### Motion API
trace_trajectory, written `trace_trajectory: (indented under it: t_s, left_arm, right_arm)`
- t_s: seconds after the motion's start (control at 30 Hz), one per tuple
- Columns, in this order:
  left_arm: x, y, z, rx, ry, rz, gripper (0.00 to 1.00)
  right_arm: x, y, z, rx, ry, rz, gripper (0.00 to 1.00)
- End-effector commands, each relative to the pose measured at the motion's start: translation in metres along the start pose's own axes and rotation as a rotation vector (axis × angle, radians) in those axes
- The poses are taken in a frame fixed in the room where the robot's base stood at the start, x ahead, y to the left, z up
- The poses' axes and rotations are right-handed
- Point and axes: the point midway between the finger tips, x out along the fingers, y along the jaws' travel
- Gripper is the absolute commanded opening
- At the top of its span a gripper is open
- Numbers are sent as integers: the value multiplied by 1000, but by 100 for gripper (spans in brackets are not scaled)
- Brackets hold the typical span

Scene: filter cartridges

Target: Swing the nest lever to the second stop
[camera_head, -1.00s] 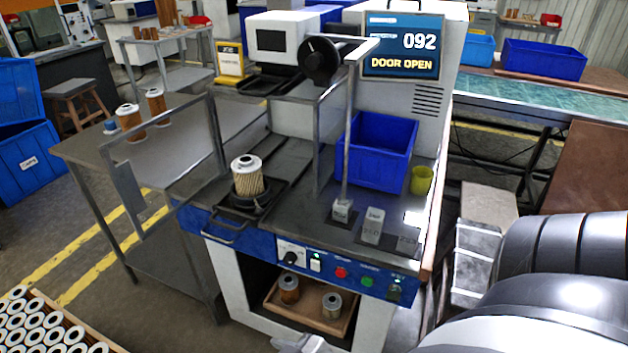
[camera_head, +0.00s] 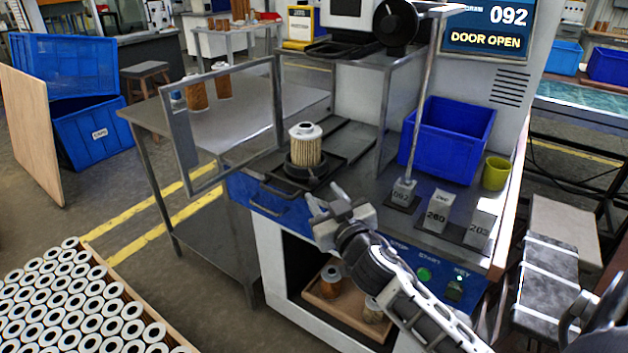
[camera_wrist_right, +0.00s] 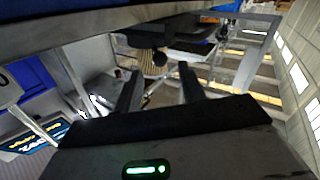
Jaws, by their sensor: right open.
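A pleated cream filter cartridge (camera_head: 305,146) stands upright in the dark round nest (camera_head: 304,173) on the machine's deck. It also shows in the wrist view (camera_wrist_right: 152,62), beyond my fingers. I cannot clearly pick out the nest lever from the dark parts around the cartridge. My right gripper (camera_head: 328,201) is open and empty, in front and to the right of the nest, over the deck's front edge. Its two dark fingers stand apart in the wrist view (camera_wrist_right: 160,90). My left gripper is not in view.
The open door frame (camera_head: 190,130) stands left of the nest. A metal handle (camera_head: 266,209) juts from the blue front. Numbered blocks (camera_head: 436,213), a blue bin (camera_head: 448,140) and a yellow cup (camera_head: 496,173) stand to the right. The screen (camera_head: 488,28) reads DOOR OPEN.

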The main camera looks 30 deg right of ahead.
Motion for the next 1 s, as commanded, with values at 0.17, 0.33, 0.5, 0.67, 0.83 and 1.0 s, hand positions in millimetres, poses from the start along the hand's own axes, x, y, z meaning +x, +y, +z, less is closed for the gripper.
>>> trace_trajectory:
  t_s: [0.17,0.33,0.5,0.67,0.83,1.0]
  left_arm:
    - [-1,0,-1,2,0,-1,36]
    - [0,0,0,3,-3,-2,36]
    - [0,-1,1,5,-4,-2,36]
    - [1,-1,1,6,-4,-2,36]
    - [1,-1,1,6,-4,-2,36]
    - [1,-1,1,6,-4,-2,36]
  right_arm:
    - [35,1,-1,-3,1,2,40]
    - [55,0,0,-2,1,0,40]
    - [62,0,0,-2,0,-1,40]
    - [62,0,1,-1,-1,-1,40]
    - [62,0,1,-1,-1,-1,15]
    - [62,0,1,-1,-1,0,0]
